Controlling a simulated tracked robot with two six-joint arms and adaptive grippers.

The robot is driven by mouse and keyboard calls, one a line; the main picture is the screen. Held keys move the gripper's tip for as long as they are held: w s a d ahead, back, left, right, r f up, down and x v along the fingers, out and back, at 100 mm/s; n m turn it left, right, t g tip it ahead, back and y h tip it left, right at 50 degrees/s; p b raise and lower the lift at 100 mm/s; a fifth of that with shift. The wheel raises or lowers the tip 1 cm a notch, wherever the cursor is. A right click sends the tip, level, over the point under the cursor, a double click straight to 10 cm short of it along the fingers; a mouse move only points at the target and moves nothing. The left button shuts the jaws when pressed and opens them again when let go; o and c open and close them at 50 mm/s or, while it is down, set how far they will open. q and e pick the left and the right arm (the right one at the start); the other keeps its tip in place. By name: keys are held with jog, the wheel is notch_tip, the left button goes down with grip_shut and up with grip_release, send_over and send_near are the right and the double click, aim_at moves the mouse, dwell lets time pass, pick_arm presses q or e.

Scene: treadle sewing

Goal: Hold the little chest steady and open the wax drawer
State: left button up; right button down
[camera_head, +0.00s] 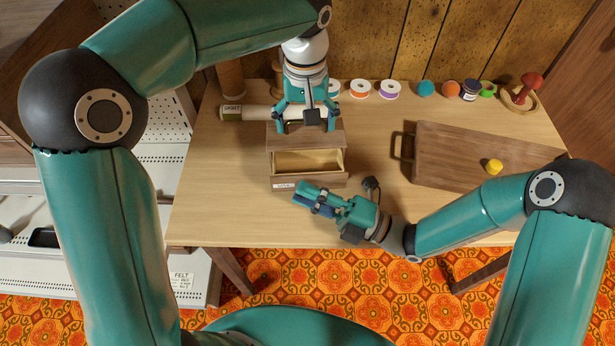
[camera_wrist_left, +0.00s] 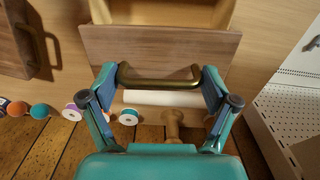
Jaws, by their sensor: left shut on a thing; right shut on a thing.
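The little wooden chest (camera_head: 306,137) stands on the table. Its drawer (camera_head: 308,180) is pulled out toward me, with the pale, empty-looking inside showing and a small white label at its front left. My left gripper (camera_head: 306,124) reaches down from behind onto the chest's top. In the left wrist view its fingers (camera_wrist_left: 160,98) are closed on the two ends of the brass handle (camera_wrist_left: 158,80). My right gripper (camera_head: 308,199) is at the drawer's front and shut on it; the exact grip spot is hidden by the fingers.
A board with a handle (camera_head: 450,150) lies at right, carrying a yellow lump (camera_head: 494,166). Thread spools (camera_head: 390,89), coloured balls (camera_head: 426,88) and a red-topped item (camera_head: 531,80) line the back. A labelled roll (camera_head: 240,112) lies behind the chest. The table's front is mostly clear.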

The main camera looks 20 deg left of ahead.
pick_arm(q)
jog(key=shift+r, duration=0.1)
pick_arm(e)
jog(key=shift+s+f, duration=0.15)
jog(key=c, duration=1.1)
grip_release()
jog(key=shift+c, duration=0.2)
jog(key=shift+o, duration=0.6)
jog(key=shift+d, duration=0.1)
jog(key=v, duration=1.2)
pick_arm(q)
jog(key=o, duration=1.6)
